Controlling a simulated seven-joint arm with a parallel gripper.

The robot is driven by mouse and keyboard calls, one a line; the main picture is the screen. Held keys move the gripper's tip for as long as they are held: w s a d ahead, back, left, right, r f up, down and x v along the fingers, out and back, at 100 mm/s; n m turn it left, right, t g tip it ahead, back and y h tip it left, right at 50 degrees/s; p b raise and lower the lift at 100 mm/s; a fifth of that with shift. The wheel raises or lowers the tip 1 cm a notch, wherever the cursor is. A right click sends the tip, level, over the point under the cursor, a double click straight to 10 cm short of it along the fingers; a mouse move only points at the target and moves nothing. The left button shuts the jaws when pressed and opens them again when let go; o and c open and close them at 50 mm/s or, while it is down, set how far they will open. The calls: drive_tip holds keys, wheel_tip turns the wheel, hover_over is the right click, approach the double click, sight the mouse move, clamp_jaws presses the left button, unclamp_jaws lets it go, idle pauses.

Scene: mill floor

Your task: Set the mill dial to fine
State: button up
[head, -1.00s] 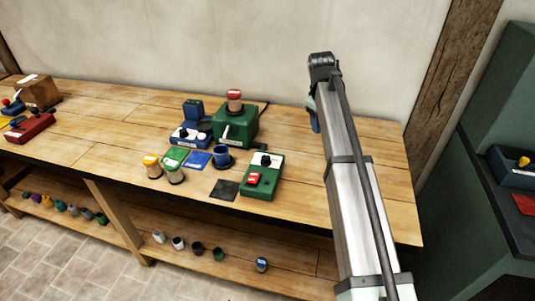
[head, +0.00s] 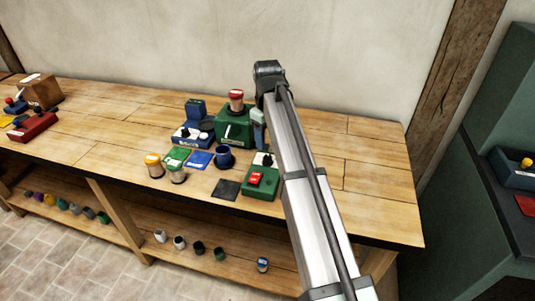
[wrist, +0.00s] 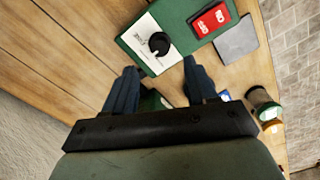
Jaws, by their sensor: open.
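The green control box (head: 260,190) sits at the right of the group on the bench, with a red switch (head: 256,179) at its near end. In the wrist view, a round black dial (wrist: 159,44) sits on the box's white plate (wrist: 142,42); the lettering is too small to read, so its setting is unclear. My gripper (wrist: 160,66) is open and empty, its two blue-grey fingers spread either side of the dial in the picture, apart from it. In the head view, my gripper (head: 258,142) hangs just behind the box, and my arm partly hides the box's far end.
The green mill (head: 233,128) with its red-capped hopper stands just left of my gripper. A dark pad (head: 226,189), a blue cup (head: 223,155) and capped jars (head: 153,165) lie left of the box. The bench (head: 370,185) is clear on the right.

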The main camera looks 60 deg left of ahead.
sight(268, 157)
drive_tip(key=shift+f, duration=3.6)
drive_tip(key=c, duration=1.1)
drive_tip(key=shift+o, duration=0.2)
drive_tip(key=shift+m, duration=0.3)
drive_tip(key=m, duration=0.4)
drive_tip(key=shift+m, duration=0.3)
drive_tip(key=m, duration=0.4)
drive_tip(key=shift+m, duration=0.3)
